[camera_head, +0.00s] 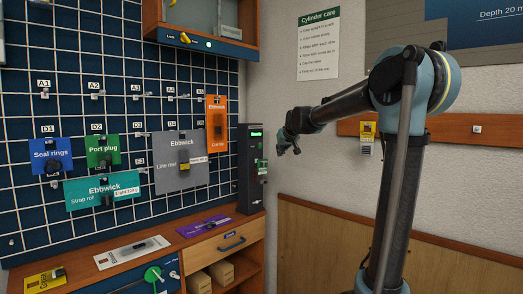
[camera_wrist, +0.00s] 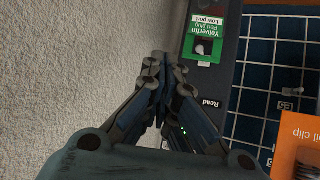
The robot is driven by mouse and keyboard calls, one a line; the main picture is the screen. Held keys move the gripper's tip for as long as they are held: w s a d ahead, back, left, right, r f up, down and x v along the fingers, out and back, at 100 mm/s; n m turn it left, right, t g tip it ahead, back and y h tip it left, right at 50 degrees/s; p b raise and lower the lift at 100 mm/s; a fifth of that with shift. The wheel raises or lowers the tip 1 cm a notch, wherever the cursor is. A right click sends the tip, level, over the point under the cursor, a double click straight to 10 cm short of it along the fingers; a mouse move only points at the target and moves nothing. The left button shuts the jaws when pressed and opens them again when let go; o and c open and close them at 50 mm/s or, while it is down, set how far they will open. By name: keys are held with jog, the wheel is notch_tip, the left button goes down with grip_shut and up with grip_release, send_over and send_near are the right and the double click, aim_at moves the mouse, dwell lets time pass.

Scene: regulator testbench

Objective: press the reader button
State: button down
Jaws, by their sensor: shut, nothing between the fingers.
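The reader is a tall dark box (camera_head: 249,185) at the right end of the wooden counter, with a small lit green display (camera_head: 256,134) near its top. A green "Port plug" packet (camera_head: 263,167) sits on its face. In the wrist view the reader (camera_wrist: 226,75) is upside down, with the green packet (camera_wrist: 205,38) and the word "Read" on it. I cannot make out the button; my fingers cover the area beside that label. In the head view my gripper (camera_head: 293,146) is right of the reader; contact cannot be told.
A blue grid board (camera_head: 110,22) with hanging packets stands left of the reader. An orange packet (camera_head: 217,128) hangs close to it. The counter (camera_head: 190,240) holds flat packets. A wall cabinet (camera_head: 205,45) is above. The pale wall (camera_head: 310,115) is at the right.

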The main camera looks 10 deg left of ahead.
aim_at(260, 146)
jog(key=shift+w+a, duration=0.1)
jog(key=shift+w+a, duration=0.85)
jog(key=shift+a, duration=0.3)
jog(key=shift+w+a, duration=0.9)
jog(key=shift+a, duration=0.2)
jog(key=shift+w+a, duration=0.85)
jog(key=shift+a, duration=0.3)
jog(key=shift+a, duration=0.1)
jog(key=shift+w+a, duration=0.2)
jog(key=shift+w+a, duration=0.3)
jog(key=shift+a, duration=0.1)
jog(key=shift+d, duration=0.1)
jog(key=shift+s+d, duration=0.55)
jog(key=shift+d, duration=0.05)
jog(key=shift+d, duration=0.1)
dwell(0.3)
